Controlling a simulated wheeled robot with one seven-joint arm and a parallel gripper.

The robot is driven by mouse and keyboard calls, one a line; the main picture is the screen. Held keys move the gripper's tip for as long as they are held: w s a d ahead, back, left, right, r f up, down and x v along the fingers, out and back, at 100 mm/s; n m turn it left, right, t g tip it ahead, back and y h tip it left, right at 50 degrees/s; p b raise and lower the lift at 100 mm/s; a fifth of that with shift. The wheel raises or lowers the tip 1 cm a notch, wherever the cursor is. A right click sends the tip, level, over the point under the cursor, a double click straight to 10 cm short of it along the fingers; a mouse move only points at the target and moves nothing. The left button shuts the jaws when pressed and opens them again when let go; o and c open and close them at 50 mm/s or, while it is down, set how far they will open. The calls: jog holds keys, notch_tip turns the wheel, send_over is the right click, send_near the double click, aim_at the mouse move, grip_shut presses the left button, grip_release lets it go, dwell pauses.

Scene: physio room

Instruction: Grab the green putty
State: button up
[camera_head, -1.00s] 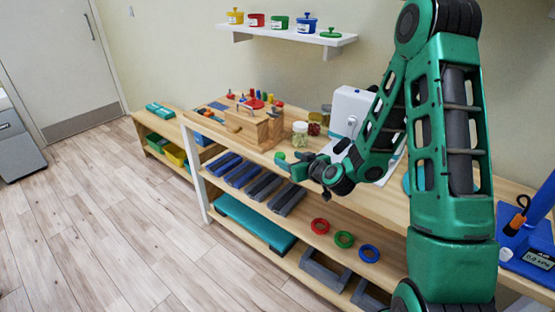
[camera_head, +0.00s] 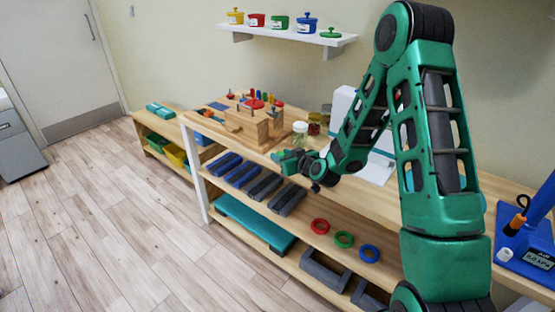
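My gripper (camera_head: 286,159) is low over the front edge of the wooden bench top (camera_head: 365,195), left of my arm's wrist. Its fingers are small and green here, and I cannot tell whether they are open or shut. The green putty cannot be made out apart from them; a small green lump seen at this spot earlier is now covered by or merged with the fingers. A green pot (camera_head: 280,23) stands on the wall shelf, and a green lid (camera_head: 331,33) lies at that shelf's right end.
A clear jar (camera_head: 300,134) stands just behind my gripper, with a wooden peg block (camera_head: 255,125) to its left. A white box (camera_head: 343,105) stands behind my arm. Dark and blue weights (camera_head: 265,187) lie on the shelf below. A blue device (camera_head: 525,245) sits at right.

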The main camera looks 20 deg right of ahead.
jog(key=shift+c, duration=1.1)
jog(key=shift+r, duration=0.1)
